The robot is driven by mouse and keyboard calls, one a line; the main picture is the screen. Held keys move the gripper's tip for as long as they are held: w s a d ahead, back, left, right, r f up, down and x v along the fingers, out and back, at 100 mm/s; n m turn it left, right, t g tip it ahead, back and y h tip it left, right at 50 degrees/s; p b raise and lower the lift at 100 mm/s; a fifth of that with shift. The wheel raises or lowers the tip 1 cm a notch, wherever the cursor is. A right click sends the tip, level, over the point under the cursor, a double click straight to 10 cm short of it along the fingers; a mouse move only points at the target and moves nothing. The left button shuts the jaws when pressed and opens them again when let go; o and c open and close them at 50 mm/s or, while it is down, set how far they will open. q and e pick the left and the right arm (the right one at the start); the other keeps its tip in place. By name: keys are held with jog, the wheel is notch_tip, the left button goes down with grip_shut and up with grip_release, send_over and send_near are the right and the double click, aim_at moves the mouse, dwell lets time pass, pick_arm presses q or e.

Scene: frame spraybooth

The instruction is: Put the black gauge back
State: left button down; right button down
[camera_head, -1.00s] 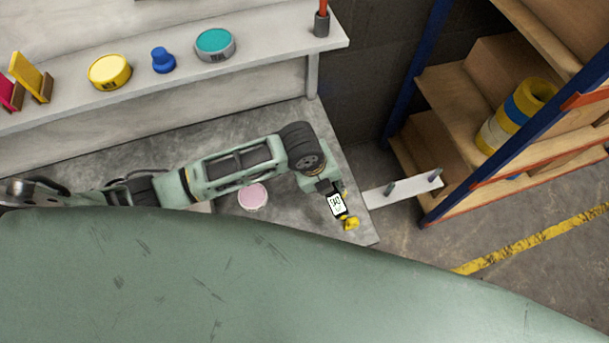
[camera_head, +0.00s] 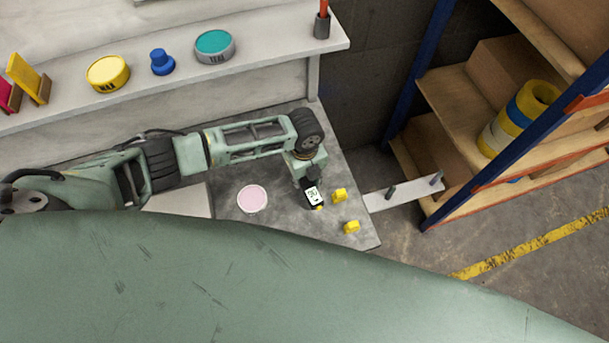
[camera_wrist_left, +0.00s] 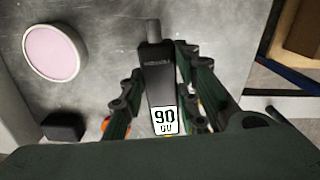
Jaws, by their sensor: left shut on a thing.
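The black gauge (camera_head: 312,196) is a dark, slim body with a white display. In the left wrist view the gauge (camera_wrist_left: 157,78) lies between the two fingers, and its display reads "90 GU". My left gripper (camera_head: 309,189) is shut on it, over the right part of the grey bench (camera_head: 290,227). The left gripper (camera_wrist_left: 158,80) also shows in the wrist view, with a finger on each side of the gauge. I cannot tell whether the gauge touches the bench. My right gripper is not in view.
Two small yellow pieces (camera_head: 339,195) (camera_head: 351,227) are right of the gauge. A pink disc (camera_head: 252,199) lies to its left. A white strip with pegs (camera_head: 403,193) juts past the bench's right edge. The shelf (camera_head: 270,63) behind holds yellow and teal tins.

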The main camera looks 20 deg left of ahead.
pick_arm(q)
jog(key=shift+f+b, duration=2)
jog(key=shift+f, duration=0.7)
jog(key=c, duration=1.3)
grip_release()
jog(key=shift+o, duration=0.2)
jog(key=shift+r, duration=0.3)
notch_tip(320, 180, up, 12)
jog(key=shift+s+f, duration=0.1)
jog(key=shift+f, duration=0.1)
